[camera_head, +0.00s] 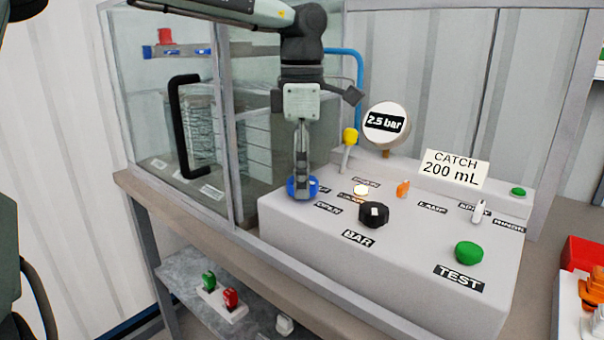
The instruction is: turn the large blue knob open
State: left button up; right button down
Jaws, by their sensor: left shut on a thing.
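The large blue knob (312,188) sits at the left end of the light grey control panel (410,262). My left gripper (301,187) reaches down from above, and its fingers are shut on the blue knob, covering its middle. Blue shows on both sides of the fingers. Labels lie beside and below the knob, one reading "OPEN" (328,209); the gripper partly hides another. The knob's exact angle is hidden. My right gripper is not in view.
A black knob (374,214) labelled BAR, a lit lamp (361,190), a yellow-topped lever (349,138) and an orange switch (403,188) are close by. A gauge (386,123) reads 2.5 bar. A green TEST button (468,252) is at right. A glass cabinet (190,130) stands behind left.

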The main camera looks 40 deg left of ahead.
pick_arm(q)
jog(key=o, duration=1.2)
jog(key=shift+c, duration=0.2)
notch_tip(320, 180, up, 12)
notch_tip(320, 180, down, 12)
jog(key=shift+f, duration=0.15)
dwell(0.6)
dwell(0.4)
